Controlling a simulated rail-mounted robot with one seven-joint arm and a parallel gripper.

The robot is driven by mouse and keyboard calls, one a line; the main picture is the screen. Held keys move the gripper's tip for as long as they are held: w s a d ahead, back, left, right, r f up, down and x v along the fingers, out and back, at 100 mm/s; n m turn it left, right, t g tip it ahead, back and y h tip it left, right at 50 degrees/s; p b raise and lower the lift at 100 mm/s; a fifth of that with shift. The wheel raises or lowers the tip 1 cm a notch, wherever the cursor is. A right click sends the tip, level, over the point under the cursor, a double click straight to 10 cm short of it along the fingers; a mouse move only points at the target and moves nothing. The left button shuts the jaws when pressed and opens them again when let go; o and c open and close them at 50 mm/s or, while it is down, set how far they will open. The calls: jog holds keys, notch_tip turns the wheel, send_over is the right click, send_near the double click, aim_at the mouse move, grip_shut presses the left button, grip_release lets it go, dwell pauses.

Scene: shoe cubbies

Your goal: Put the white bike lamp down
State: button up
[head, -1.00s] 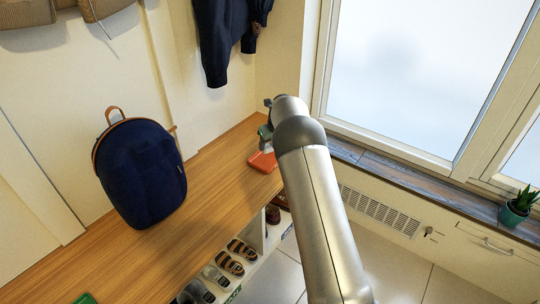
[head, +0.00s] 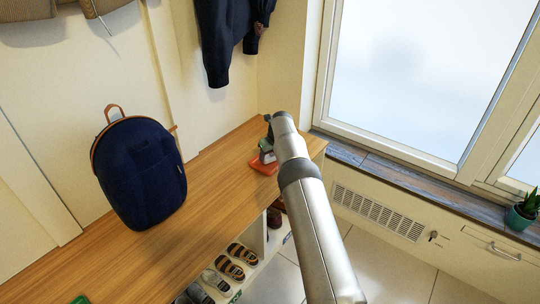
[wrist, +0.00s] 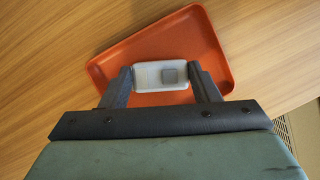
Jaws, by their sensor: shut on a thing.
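The white bike lamp (wrist: 161,73) is a small pale block with a grey square on its face, seen in the wrist view. My gripper (wrist: 162,71) is shut on it, one dark finger at each end. The lamp is over the orange-red tray (wrist: 215,75), near its middle. Whether it touches the tray floor I cannot tell. In the head view my gripper (head: 267,155) is low over the tray (head: 258,166), at the far right end of the wooden bench top. My arm partly covers this area.
A dark blue backpack (head: 140,172) stands on the bench (head: 185,220), left of the tray, with bare wood between. Shoes (head: 230,268) sit in the cubbies below. A dark jacket (head: 228,35) hangs above. A window ledge (head: 400,170) runs to the right.

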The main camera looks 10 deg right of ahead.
jog(key=o, duration=1)
jog(key=shift+f, duration=0.15)
